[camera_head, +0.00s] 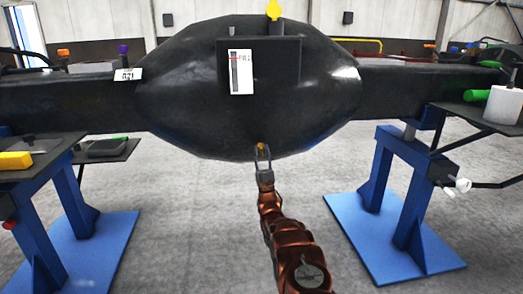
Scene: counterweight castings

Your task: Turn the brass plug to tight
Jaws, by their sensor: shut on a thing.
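The brass plug (261,147) is a small golden spot low on the front of the large black casting (190,95). My gripper (262,152) reaches up from below at the end of my copper-coloured arm. Its two fingers are around the plug, shut on it. The fingers and the plug are small in the picture, and the plug's thread and how far it sits in are hidden.
Blue stands (385,165) with flat base plates hold the casting at both sides. A left shelf (55,155) holds a yellow block (16,160); a right shelf (465,112) holds a white roll (503,104). A gauge label (241,72) is on the casting. The floor between the stands is clear.

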